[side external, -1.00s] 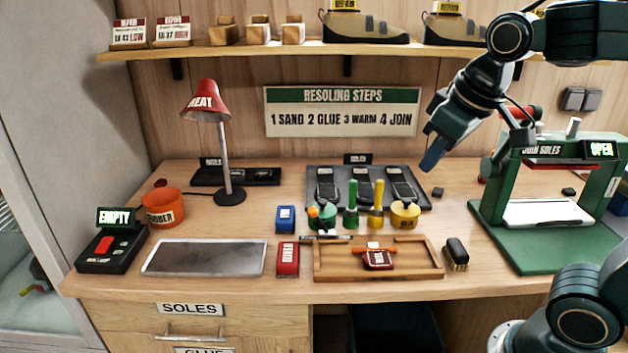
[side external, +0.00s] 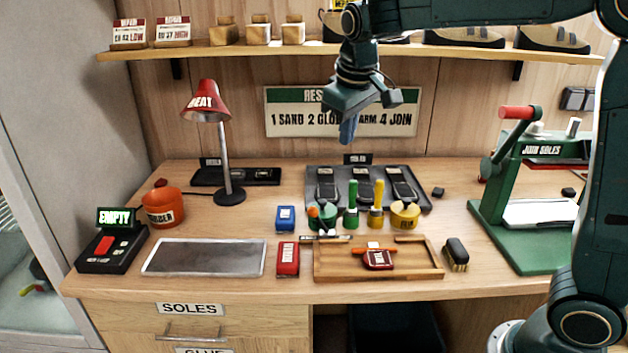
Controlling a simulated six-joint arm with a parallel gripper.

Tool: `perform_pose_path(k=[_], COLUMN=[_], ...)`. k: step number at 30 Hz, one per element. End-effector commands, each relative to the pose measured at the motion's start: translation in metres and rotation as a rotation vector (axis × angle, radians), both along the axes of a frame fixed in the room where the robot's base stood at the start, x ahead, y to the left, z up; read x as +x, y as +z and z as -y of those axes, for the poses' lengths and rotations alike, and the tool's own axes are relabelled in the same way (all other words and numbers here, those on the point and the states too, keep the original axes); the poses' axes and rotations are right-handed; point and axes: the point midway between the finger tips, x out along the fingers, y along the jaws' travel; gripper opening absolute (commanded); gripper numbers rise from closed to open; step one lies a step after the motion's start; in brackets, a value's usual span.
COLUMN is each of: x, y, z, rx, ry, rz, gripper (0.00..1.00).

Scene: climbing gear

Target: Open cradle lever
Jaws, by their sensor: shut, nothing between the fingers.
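My gripper (side external: 348,132) is shut and empty. It points down, high above the back of the bench, in front of the steps sign. No part is labelled as a cradle lever. A green press (side external: 520,200) on the right has a lever with a red handle (side external: 518,112), raised on its left side. A black device (side external: 112,255) at the far left has a lit "EMPTY" display (side external: 116,217) and a red piece (side external: 103,244) on its top. My gripper is well apart from both.
A red lamp (side external: 206,100) stands at the left. A dark tray with shoe soles (side external: 362,187) lies below my gripper. Green and yellow pots (side external: 404,215), a wooden tray (side external: 430,270) and a brush (side external: 456,254) sit in front. A shelf (side external: 290,52) with shoes runs above.

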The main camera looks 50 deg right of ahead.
Motion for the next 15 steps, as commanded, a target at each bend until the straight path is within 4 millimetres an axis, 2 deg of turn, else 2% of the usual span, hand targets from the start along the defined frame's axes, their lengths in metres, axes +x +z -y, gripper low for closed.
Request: perform_pose_path(k=[3, 15], x=[0.02, 0.079], y=[-0.009, -0.046], z=[-0.004, -0.018], rx=[-0.011, -0.042], ry=[0.0, -0.004], rz=[-0.024, -0.09], gripper=[0.0, 0.0])
